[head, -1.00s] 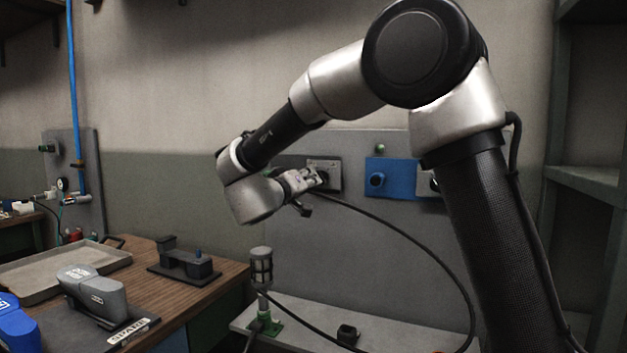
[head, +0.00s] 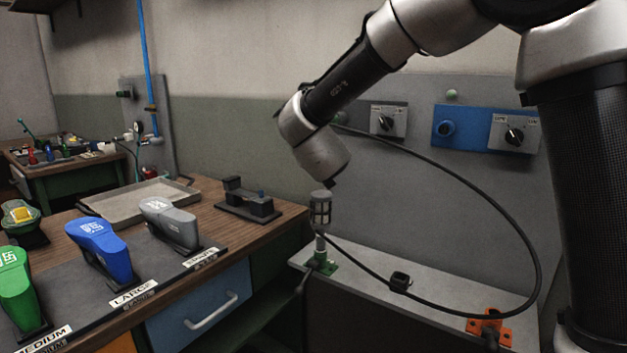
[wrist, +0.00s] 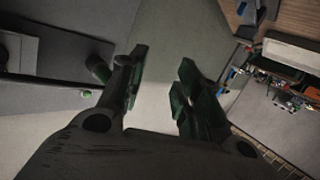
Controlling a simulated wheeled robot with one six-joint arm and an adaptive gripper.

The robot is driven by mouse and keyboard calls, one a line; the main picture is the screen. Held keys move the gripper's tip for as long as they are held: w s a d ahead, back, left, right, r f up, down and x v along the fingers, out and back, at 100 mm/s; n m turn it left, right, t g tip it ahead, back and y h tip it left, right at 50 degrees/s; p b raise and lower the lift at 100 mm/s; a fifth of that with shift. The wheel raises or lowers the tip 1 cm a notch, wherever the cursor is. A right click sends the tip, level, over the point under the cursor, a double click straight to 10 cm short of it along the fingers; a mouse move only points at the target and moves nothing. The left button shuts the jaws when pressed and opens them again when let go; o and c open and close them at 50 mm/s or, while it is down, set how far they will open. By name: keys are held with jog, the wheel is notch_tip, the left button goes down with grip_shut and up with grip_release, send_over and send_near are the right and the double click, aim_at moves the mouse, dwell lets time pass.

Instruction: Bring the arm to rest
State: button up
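My arm reaches in from the upper right in the head view, with its wrist (head: 318,150) bent down in front of the grey wall panel. My gripper is mostly hidden behind the wrist there. In the wrist view my gripper (wrist: 163,72) has its two dark fingers apart. Nothing shows between them but the plain surface beyond. It appears clear of contact.
A caged lamp-like post (head: 320,212) stands just below my wrist. A black cable (head: 480,193) loops to the right over a grey ledge (head: 440,297). Knob boxes (head: 388,121) are on the wall panel. The wooden bench at left bears blue (head: 99,246), grey (head: 168,222) and green (head: 14,290) pieces and a tray (head: 112,203).

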jog(key=s+d+f+n+g+y, duration=0.1)
jog(key=s+d+f+g+y, duration=0.15)
jog(key=s+g, duration=0.4)
jog(key=s+d+f+n+g+y, duration=0.1)
jog(key=s+d+f+g+y, duration=0.2)
jog(key=s, duration=0.7)
jog(key=s+d+m+g+h, duration=0.1)
jog(key=s+d+m+h, duration=0.1)
jog(key=s+d, duration=0.9)
jog(key=s+d+m+h, duration=0.2)
jog(key=s+d+h, duration=0.3)
jog(key=s+d, duration=0.6)
jog(key=d, duration=0.7)
jog(key=shift+d+g, duration=0.3)
jog(key=shift+g, duration=0.05)
